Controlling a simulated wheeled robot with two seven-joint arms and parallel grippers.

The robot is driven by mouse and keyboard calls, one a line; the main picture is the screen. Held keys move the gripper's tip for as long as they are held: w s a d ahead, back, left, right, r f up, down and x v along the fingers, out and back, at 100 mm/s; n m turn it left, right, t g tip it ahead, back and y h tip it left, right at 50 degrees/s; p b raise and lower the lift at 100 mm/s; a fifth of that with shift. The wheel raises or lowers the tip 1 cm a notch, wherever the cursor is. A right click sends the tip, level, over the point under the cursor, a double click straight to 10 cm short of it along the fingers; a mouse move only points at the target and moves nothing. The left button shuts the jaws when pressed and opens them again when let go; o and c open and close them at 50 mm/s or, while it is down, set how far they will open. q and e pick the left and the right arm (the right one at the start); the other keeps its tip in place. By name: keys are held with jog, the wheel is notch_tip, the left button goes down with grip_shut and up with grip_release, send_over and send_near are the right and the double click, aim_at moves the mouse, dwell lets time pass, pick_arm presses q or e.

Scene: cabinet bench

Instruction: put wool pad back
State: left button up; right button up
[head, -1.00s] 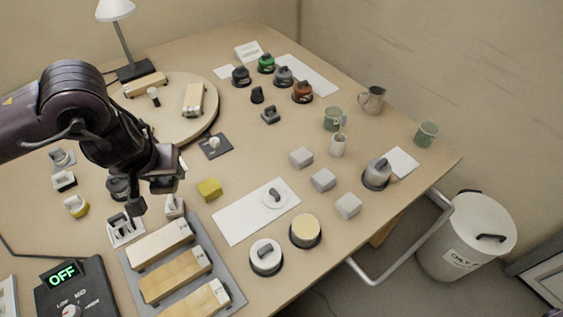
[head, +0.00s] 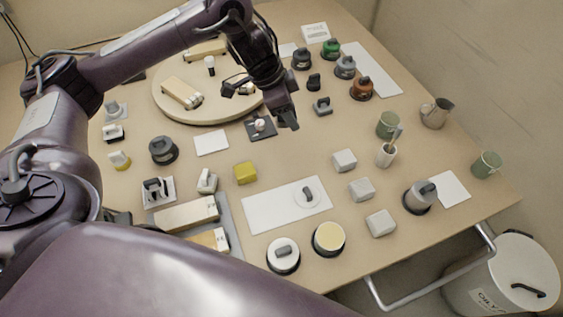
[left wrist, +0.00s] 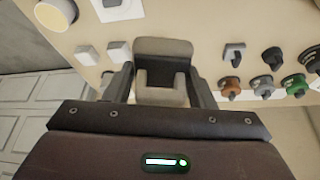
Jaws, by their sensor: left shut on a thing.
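My left gripper (head: 288,119) hangs over the middle of the table, near the small dark mat with a pale knob (head: 260,126). In the left wrist view its two fingers (left wrist: 162,88) are closed on the sides of a beige-grey piece, which I take for the wool pad (left wrist: 163,47). It has a flat pale face, a dark part in the middle and a pale bridge-like part nearer me. In the head view the held piece is hard to tell from the dark fingers. My right gripper is not in view.
Coloured knobbed pots, green (head: 330,49) and orange (head: 361,88), stand at the back right. Grey blocks (head: 344,160), a yellow block (head: 245,172) and a white sheet with a disc (head: 265,209) lie in front. A bare white card (head: 212,143) lies left of the dark mat.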

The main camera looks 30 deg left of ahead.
pick_arm(q)
jog(key=shift+w+a+f+m+g, duration=0.2)
jog(key=shift+a+m+g, duration=0.1)
jog(key=shift+a+m, duration=0.5)
jog(key=b, duration=0.6)
send_over(288, 165)
jog(key=a, duration=0.1)
jog(key=f, duration=1.6)
jog(key=shift+s+a+f, duration=0.1)
jog(key=shift+s+f, duration=0.1)
notch_tip(288, 165, down, 3)
jog(key=shift+f, duration=0.3)
jog(key=o, duration=0.6)
jog(key=shift+f, duration=0.15)
jog(key=shift+c, duration=0.2)
jog(key=o, duration=0.5)
jog(key=shift+c, duration=0.2)
